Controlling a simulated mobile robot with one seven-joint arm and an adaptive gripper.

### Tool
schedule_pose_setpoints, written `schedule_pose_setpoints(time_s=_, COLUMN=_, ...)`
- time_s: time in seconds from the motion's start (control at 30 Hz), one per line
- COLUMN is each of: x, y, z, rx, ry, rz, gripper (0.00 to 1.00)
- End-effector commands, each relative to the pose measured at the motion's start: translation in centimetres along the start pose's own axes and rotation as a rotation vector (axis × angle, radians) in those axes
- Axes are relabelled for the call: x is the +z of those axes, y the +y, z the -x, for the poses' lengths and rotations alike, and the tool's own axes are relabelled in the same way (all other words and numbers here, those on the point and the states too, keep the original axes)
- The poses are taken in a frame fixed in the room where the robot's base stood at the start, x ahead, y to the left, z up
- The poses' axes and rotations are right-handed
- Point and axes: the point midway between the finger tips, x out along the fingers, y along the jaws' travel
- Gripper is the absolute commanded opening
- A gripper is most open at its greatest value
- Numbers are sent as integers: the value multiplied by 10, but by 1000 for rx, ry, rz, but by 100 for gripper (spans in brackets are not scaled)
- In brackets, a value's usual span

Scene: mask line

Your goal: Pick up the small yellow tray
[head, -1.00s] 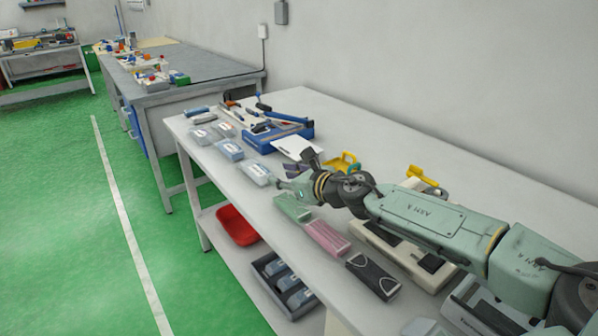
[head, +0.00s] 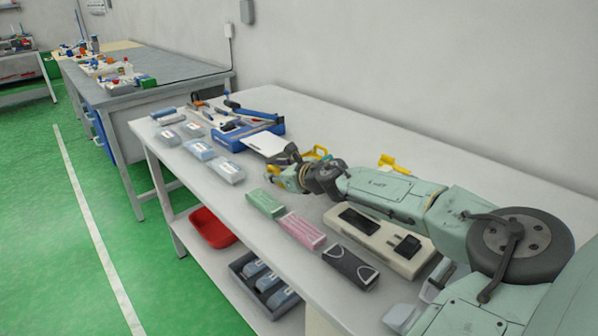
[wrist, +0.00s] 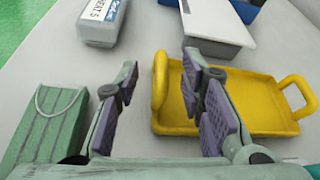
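The small yellow tray (wrist: 262,98) lies on the white table, with a raised loop handle at each end. In the head view the tray (head: 319,151) is partly hidden behind my gripper (head: 284,168). In the wrist view my gripper (wrist: 160,110) is open, its purple-padded fingers apart. The tray's left handle shows between the fingers; the right finger overlaps the tray's inside and the left finger is over bare table. Nothing is held. Whether a finger touches the tray I cannot tell.
A blue tool with a white plate (head: 264,144) is just beyond. Pink (head: 302,231) and black boxes and a beige device (head: 372,240) line the near side.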

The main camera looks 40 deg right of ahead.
Motion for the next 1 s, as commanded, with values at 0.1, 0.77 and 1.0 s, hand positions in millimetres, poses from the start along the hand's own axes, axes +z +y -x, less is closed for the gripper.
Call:
schedule_pose_setpoints(time_s=0.1, x=-1, y=0, z=-9, rx=-1, ry=0, rz=1, gripper=36)
schedule_pose_setpoints(time_s=0.77, x=0, y=0, z=-9, rx=0, ry=0, rz=0, gripper=7)
schedule_pose_setpoints(time_s=1.0, x=0, y=0, z=-9, rx=0, ry=0, rz=0, gripper=0)
